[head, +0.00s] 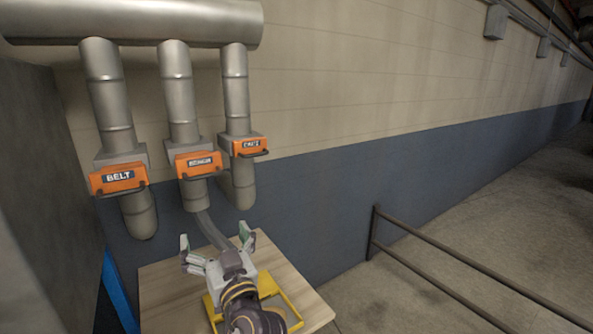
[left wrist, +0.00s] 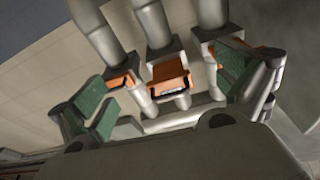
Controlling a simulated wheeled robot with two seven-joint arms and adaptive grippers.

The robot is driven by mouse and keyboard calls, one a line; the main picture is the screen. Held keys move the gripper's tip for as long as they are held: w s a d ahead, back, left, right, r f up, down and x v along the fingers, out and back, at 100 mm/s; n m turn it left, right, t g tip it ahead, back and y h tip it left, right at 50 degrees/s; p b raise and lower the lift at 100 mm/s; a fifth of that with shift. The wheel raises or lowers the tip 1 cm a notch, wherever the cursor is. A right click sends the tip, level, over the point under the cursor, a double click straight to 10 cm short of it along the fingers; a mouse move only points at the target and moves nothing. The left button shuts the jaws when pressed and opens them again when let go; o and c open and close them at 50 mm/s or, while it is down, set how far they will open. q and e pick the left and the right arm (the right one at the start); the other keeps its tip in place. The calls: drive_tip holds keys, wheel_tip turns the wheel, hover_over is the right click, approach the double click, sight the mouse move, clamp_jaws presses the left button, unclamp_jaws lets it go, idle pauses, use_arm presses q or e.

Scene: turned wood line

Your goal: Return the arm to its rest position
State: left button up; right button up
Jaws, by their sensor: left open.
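My left gripper (head: 215,246) is above the wooden table in the head view, with its fingers spread apart and nothing between them. Its arm reaches up from the bottom of the picture. In the left wrist view, the gripper's green finger pads (left wrist: 165,90) stand wide apart at left and right. Beyond them are the duct pipes with their orange gate boxes. My right gripper is not in view.
A yellow frame (head: 292,311) lies on the wooden table (head: 165,300), partly hidden by my arm. Orange gates, one reading BELT (head: 118,177), sit on grey pipes (head: 177,85) at the wall. A metal railing (head: 440,262) stands at the right, with open floor beyond.

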use_arm(q)
drive_tip(key=s+a+f+m+g+h, duration=0.2)
drive_tip(key=a+f+g+h, duration=0.1)
drive_tip(key=f, duration=0.8)
drive_tip(key=s+a+f+m+g+h, duration=0.1)
drive_tip(key=s+a+f+g+h, duration=0.15)
drive_tip(key=f, duration=0.75)
drive_tip(key=s+d+f+m+g+h, duration=0.1)
drive_tip(key=s+f+m+g+h, duration=0.6)
drive_tip(key=s+f, duration=0.8)
drive_tip(key=s+f+n+g+y, duration=0.2)
drive_tip(key=s+f, duration=0.1)
drive_tip(key=f, duration=3)
drive_tip(key=s+a+f, duration=0.1)
drive_tip(key=s+f, duration=0.9)
drive_tip(key=s, duration=0.1)
drive_tip(key=s+a+f+g, duration=0.1)
drive_tip(key=s+a+f, duration=0.1)
drive_tip(key=s+f, duration=0.7)
drive_tip(key=shift+s+a+f, duration=0.3)
drive_tip(key=shift+s+f, duration=0.1)
drive_tip(key=shift+s, duration=0.85)
